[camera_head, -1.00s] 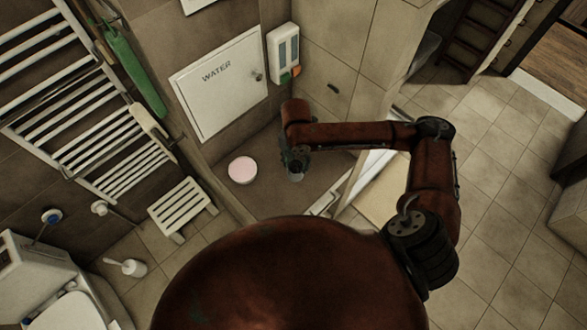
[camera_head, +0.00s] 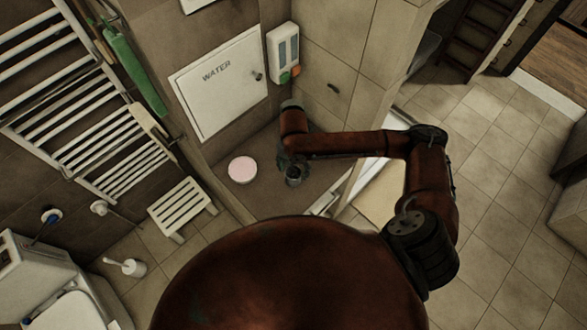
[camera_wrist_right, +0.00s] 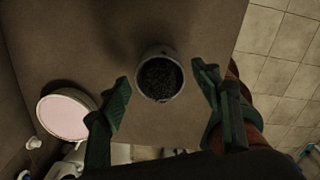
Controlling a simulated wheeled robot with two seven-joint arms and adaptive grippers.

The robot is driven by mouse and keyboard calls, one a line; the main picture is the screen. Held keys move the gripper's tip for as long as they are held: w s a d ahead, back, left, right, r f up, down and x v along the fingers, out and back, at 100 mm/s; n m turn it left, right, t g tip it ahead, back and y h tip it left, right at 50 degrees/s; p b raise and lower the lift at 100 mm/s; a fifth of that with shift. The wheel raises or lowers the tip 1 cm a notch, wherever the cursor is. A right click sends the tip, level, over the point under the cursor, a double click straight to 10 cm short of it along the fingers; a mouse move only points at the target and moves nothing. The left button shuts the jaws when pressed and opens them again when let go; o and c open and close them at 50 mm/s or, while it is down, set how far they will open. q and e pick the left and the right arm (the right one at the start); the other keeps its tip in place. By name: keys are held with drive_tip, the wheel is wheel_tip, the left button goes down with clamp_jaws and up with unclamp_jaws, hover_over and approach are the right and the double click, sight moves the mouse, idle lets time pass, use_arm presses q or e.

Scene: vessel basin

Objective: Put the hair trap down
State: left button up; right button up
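The hair trap is a small grey cup with a dark, grainy inside (camera_wrist_right: 159,78). It stands upright on the brown surface, and its open top faces the wrist camera. In the head view the hair trap (camera_head: 294,178) shows just below my right gripper (camera_head: 291,164). In the right wrist view the two green fingers of my right gripper (camera_wrist_right: 161,74) are spread on either side of the cup, with a gap on each side. My left gripper is not in view.
A round white dish with a pink top (camera_head: 242,170) sits left of the hair trap. A white WATER door (camera_head: 218,88) and a dispenser (camera_head: 284,54) are on the walls behind. A white slatted stool (camera_head: 181,209) stands lower left.

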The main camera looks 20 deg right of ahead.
wheel_tip(320, 180, up, 12)
drive_tip(key=shift+r+p, duration=0.15)
drive_tip(key=shift+p, duration=0.15)
idle(0.4)
